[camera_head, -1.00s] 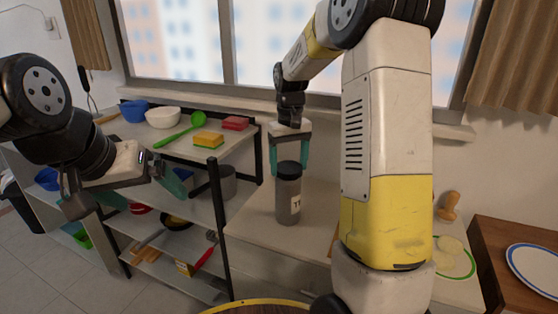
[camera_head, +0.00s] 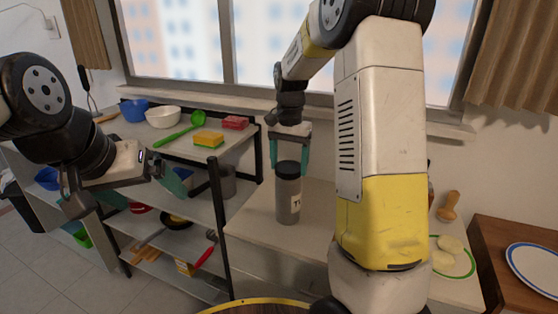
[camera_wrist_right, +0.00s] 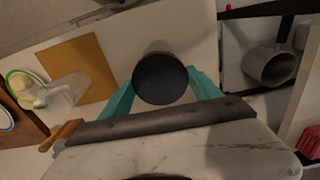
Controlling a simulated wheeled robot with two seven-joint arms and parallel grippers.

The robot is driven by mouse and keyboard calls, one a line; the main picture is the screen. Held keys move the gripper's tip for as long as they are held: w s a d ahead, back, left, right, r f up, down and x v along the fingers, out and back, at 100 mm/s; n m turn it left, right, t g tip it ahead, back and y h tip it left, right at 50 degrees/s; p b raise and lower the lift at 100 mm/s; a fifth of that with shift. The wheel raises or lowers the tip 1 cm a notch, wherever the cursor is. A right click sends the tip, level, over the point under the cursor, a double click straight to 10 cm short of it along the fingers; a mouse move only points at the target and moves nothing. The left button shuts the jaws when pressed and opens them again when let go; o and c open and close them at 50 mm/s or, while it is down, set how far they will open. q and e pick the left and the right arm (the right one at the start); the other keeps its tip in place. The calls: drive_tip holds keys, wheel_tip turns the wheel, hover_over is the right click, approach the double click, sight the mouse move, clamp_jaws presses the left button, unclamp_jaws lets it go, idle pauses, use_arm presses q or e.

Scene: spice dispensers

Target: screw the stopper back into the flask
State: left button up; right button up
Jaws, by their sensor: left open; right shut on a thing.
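My right gripper (camera_head: 289,158) points down from above and is shut on the stopper, one teal finger on each side. The right wrist view shows the round black stopper top (camera_wrist_right: 160,78) between the fingers, with a strip of the flask (camera_wrist_right: 158,47) behind it. My left gripper (camera_head: 148,190) is open and empty at the left, in front of the shelves.
The shelf rack (camera_head: 216,215) with bowls, sponges and a green spoon stands left of the flask. A metal mug (camera_wrist_right: 270,65) is near it. A cutting board (camera_wrist_right: 80,75) lies on the other side. The counter around the flask is mostly clear.

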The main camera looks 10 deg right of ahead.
drive_tip(key=m, duration=0.9)
drive_tip(key=m, duration=0.4)
drive_tip(key=shift+f+m, duration=0.1)
drive_tip(key=shift+m, duration=0.2)
drive_tip(key=m, duration=0.4)
drive_tip(key=shift+m, duration=0.4)
